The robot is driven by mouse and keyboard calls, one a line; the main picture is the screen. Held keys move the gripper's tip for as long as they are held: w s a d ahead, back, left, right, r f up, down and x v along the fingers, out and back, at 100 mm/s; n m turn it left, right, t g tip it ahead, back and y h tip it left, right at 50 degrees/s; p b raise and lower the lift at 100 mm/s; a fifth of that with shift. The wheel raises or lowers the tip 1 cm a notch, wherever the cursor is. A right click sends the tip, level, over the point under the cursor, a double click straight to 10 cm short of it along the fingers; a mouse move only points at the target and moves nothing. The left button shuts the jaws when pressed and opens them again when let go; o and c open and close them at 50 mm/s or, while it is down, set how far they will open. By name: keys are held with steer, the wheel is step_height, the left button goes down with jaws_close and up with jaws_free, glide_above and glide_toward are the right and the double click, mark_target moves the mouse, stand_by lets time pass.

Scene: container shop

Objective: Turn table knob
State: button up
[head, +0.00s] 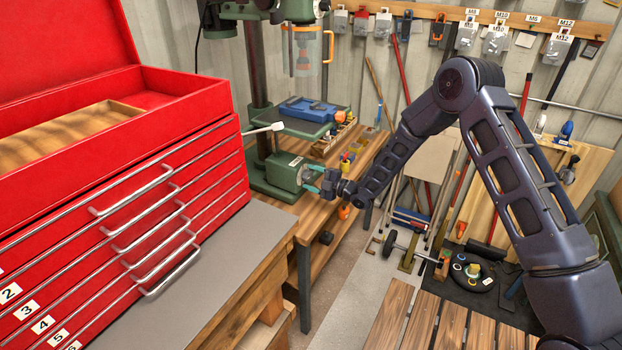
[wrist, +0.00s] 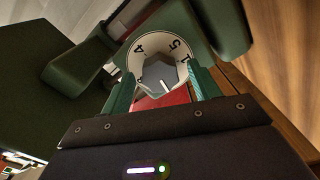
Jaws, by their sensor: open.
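A grey faceted knob (wrist: 160,75) with a white pointer line sits on a white numbered dial (wrist: 146,46) in the wrist view. The pointer slants toward the lower right. The dial is on the green drill press (head: 285,171) in the head view, on the face turned toward my gripper. My gripper (head: 316,180) has teal fingers and is open. In the wrist view the fingers (wrist: 160,88) stand on either side of the knob; whether they touch it I cannot tell.
A red tool chest (head: 120,215) stands open on a grey-topped bench (head: 225,270) at the left. A blue vise (head: 310,110) rests on the press table above my gripper. Tools lean and lie at the right, near a wooden slatted surface (head: 440,320).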

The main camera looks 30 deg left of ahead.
steer(key=shift+a, duration=0.3)
steer(key=c, duration=1)
steer(key=shift+o, duration=0.2)
